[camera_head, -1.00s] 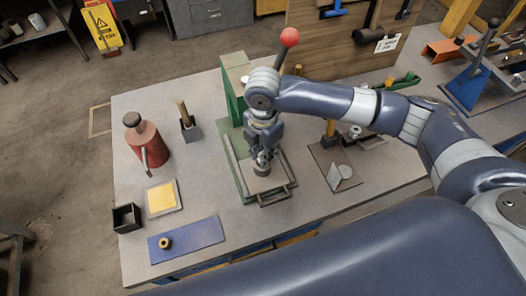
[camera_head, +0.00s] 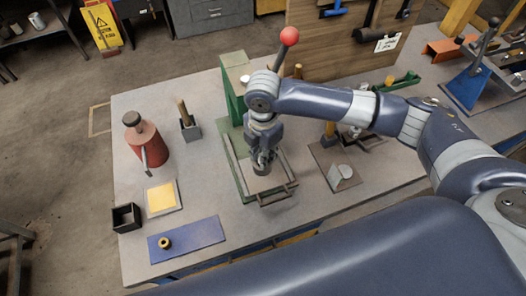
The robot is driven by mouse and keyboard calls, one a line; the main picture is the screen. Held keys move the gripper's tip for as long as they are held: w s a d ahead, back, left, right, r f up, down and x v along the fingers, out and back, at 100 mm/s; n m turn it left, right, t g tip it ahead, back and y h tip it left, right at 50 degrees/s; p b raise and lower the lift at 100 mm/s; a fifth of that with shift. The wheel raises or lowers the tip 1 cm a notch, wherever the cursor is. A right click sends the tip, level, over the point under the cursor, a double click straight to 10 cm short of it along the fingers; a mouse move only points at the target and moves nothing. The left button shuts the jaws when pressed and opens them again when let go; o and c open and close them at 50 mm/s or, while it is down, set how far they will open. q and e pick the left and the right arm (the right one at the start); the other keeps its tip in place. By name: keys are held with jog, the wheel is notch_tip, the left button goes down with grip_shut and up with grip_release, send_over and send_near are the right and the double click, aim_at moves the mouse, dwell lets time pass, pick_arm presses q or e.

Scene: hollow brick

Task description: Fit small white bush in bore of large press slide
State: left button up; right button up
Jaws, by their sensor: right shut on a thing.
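My right gripper (camera_head: 262,159) points down over the sliding plate of the green press (camera_head: 232,100). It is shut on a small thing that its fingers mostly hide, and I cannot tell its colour. A dark round piece (camera_head: 261,172) stands on the press slide (camera_head: 279,182) right under the fingertips. Whether the held thing is inside a bore there is hidden. I cannot make out the small white bush for certain. My left gripper is not in view.
A blue mat (camera_head: 205,238) with a brass bush (camera_head: 165,243) lies at the front left. A red oil can (camera_head: 150,145), a yellow pad (camera_head: 161,197) and a black box (camera_head: 126,217) stand left. A pale rounded block (camera_head: 341,175) sits right of the press.

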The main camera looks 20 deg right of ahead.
jog(key=shift+f, duration=0.45)
jog(key=o, duration=0.8)
jog(key=shift+o, duration=0.2)
notch_tip(320, 180, up, 8)
jog(key=shift+f, duration=0.25)
jog(key=shift+s+f, duration=0.1)
jog(key=shift+s, duration=0.05)
